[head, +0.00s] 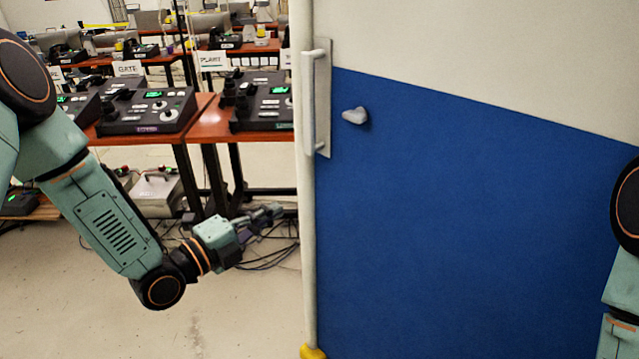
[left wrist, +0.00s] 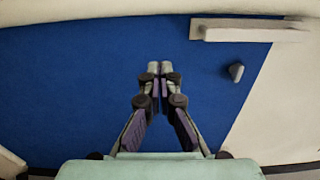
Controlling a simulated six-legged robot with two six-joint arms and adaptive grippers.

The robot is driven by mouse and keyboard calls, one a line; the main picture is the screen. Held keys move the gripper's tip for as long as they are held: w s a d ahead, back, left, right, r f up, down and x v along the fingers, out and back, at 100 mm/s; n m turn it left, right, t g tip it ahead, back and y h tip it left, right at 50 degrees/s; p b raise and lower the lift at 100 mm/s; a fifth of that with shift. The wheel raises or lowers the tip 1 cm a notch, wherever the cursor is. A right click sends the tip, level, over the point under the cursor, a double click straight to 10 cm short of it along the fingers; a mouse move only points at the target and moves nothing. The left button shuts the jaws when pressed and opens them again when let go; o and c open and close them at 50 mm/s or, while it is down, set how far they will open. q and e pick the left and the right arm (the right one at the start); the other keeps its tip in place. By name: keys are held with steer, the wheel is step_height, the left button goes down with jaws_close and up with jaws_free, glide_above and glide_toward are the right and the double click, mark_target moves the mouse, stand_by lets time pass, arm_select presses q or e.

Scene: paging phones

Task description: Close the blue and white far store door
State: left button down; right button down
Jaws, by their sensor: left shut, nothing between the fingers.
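The blue and white door (head: 450,220) fills the right half of the head view, white above and blue below. Its free edge stands upright near the middle, with a pale pull handle (head: 310,100) on a metal plate and a small grey knob (head: 355,116) beside it. My left gripper (head: 277,211) is shut and empty, just left of the door's edge and below the handle. In the left wrist view the shut fingertips (left wrist: 160,67) show in front of the blue door face (left wrist: 80,80), with the handle (left wrist: 248,31) and knob (left wrist: 236,72) at upper right. Contact cannot be told. My right gripper is out of view.
Red-brown tables (head: 205,110) with black control consoles (head: 148,110) and signs stand behind on the left. Cables (head: 270,250) lie on the floor below them. A yellow piece (head: 312,352) sits at the door edge's foot. The pale floor (head: 235,310) at lower left is clear.

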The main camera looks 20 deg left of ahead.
arm_select(q)
steer(key=b, duration=0.2)
glide_toward(327, 180)
steer(key=x, duration=0.6)
steer(key=shift+f, duration=0.1)
steer(key=shift+w+d, duration=0.15)
steer(key=shift+w, duration=0.15)
steer(key=shift+d, duration=0.15)
steer(key=shift+w, duration=0.1)
